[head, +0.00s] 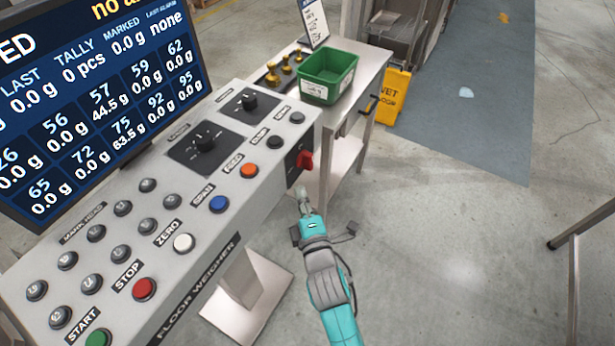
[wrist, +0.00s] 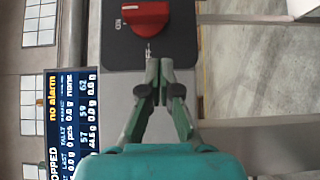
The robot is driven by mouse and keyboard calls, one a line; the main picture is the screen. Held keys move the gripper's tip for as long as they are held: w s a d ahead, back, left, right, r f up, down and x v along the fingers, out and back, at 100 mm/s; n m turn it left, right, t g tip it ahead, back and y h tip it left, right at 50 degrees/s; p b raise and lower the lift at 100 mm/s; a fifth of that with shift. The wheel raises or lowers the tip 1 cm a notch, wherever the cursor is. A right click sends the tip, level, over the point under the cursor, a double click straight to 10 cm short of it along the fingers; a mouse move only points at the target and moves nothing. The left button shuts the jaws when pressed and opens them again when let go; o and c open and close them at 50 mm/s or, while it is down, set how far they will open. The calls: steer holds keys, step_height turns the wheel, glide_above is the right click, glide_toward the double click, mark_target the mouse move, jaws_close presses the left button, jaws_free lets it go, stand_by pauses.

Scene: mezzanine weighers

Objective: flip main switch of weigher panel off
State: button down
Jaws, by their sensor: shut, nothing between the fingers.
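The weigher panel (head: 135,255) is a grey console labelled floor weigher, with round buttons and black knobs on its sloped top. Its main switch (head: 304,160) is a red rotary handle on a black plate on the panel's right end face. The red switch also shows large at the top of the wrist view (wrist: 146,16), on its dark plate (wrist: 180,52). My gripper (head: 304,193) is just below the switch in the head view, with its fingers shut and empty. In the wrist view the fingertips (wrist: 159,66) lie over the plate, short of the red handle. I cannot tell whether they touch the plate.
A display (head: 110,110) stands behind the panel. A steel side table (head: 362,72) holds a green bin (head: 327,80) and brass weights (head: 284,72). A yellow wet floor sign (head: 393,96) stands beyond it.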

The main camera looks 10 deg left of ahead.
mark_target(304, 166)
steer(key=w, duration=0.3)
steer(key=shift+w+a, duration=0.1)
steer(key=shift+w, duration=0.25)
steer(key=shift+w+d, duration=0.15)
steer(key=shift+w, duration=0.35)
steer(key=shift+w+d, duration=0.15)
steer(key=shift+w, duration=0.35)
